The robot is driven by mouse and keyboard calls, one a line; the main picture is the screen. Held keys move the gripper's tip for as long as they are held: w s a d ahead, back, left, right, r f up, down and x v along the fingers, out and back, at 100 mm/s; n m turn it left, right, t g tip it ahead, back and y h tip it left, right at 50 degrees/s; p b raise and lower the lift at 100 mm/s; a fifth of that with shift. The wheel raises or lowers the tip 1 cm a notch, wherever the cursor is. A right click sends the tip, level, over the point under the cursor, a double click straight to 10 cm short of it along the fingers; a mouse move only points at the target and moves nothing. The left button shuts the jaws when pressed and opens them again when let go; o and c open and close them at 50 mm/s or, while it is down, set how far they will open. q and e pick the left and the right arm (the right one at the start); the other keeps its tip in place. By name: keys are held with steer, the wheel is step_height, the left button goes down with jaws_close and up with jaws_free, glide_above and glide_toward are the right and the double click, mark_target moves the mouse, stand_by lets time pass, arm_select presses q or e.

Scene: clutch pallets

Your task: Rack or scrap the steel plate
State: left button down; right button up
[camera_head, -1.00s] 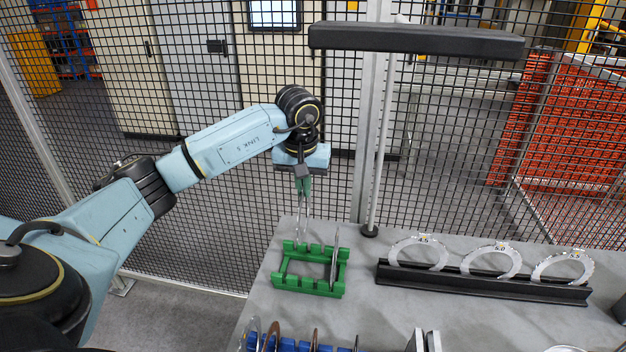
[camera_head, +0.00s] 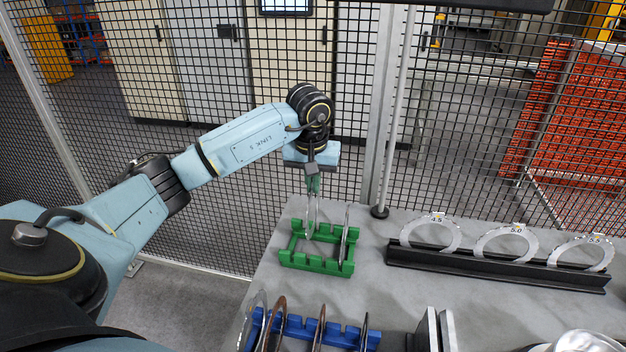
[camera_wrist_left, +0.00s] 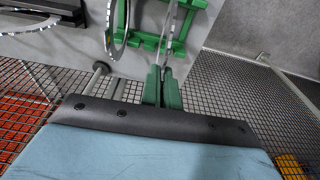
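My left gripper (camera_head: 313,188) points down over the green rack (camera_head: 318,265), its green fingers shut on the top of a thin steel plate (camera_head: 311,217). The plate hangs upright, nearly edge-on, at the left part of the rack. I cannot tell whether its lower edge sits in a slot. In the left wrist view the green fingers (camera_wrist_left: 162,90) close on the plate (camera_wrist_left: 169,32), with the green rack (camera_wrist_left: 193,3) behind. Another ring plate (camera_head: 346,232) stands in the rack's right part. My right gripper is not in view.
A blue rack (camera_head: 345,335) with several ring plates stands in front. A black gauge rail (camera_head: 490,270) with rings marked 4.5, 5.0 and 5.5 lies to the right. A metal bowl (camera_head: 583,343) is at the lower right. Mesh fencing (camera_head: 230,215) stands behind the grey table (camera_head: 400,305).

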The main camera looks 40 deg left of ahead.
arm_select(q)
steer(key=shift+f+b, duration=2.2)
steer(key=shift+f, duration=1.05)
steer(key=c, duration=1.6)
jaws_free()
step_height(320, 180, up, 8)
steer(key=p, duration=0.5)
steer(key=shift+p, duration=0.35)
